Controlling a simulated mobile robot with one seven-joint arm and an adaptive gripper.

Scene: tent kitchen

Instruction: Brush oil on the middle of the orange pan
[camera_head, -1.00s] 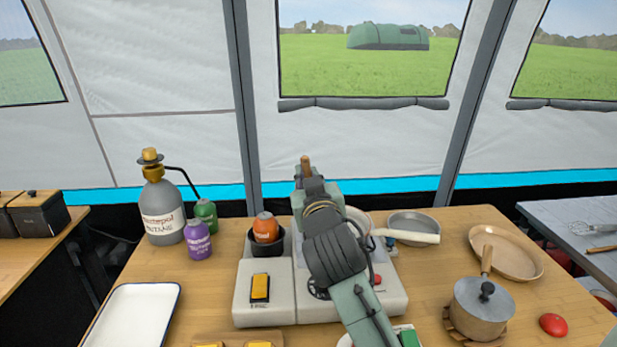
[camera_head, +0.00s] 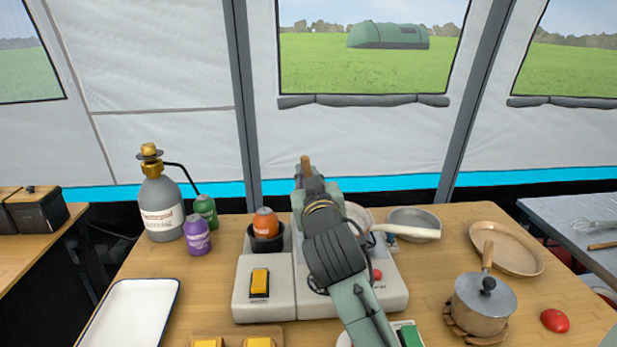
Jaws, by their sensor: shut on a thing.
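My gripper (camera_head: 318,187) is in the centre, above the back of the white stove unit, seen from behind. It is shut on a thin item whose brown wooden end (camera_head: 306,163) sticks up above it. This looks like the brush handle; the bristles are hidden behind the gripper. A pale, pinkish pan (camera_head: 360,216) is mostly hidden behind my gripper and arm, and a cream handle (camera_head: 405,232) reaches right from near it. I cannot tell whether brush and pan touch. A flat tan-orange pan or plate (camera_head: 515,250) lies at the right. I cannot tell which is the orange pan.
An orange-capped bottle (camera_head: 265,224) stands in a dark cup on the stove unit (camera_head: 310,305). A grey pan (camera_head: 425,218) is behind right. A lidded pot (camera_head: 483,305) and red item (camera_head: 555,320) are front right. A gas bottle (camera_head: 160,205) and white tray (camera_head: 130,315) are left.

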